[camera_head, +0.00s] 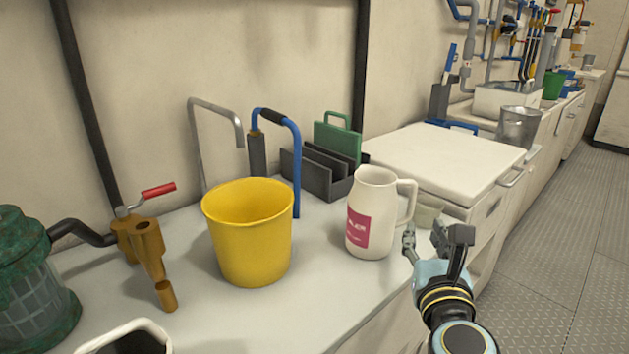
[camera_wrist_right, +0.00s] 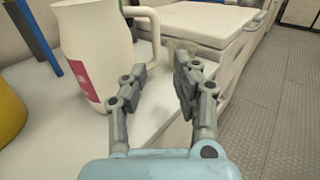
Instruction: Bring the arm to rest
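My right gripper (camera_head: 434,238) is at the front edge of the counter, just right of a white jug (camera_head: 371,205) with a pink label. In the right wrist view the same gripper (camera_wrist_right: 163,80) has its two fingers apart with nothing held between them. The jug (camera_wrist_right: 92,40) stands upright to the left of the fingers there, and its handle is close to the left finger. My left gripper is not in view.
A yellow bucket (camera_head: 249,235) stands on the grey counter (camera_head: 310,300). A brass valve with a red handle (camera_head: 148,240) and a green lantern-like object (camera_head: 35,290) are at left. A black rack (camera_head: 318,172) stands behind. Open floor (camera_head: 570,250) lies at right.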

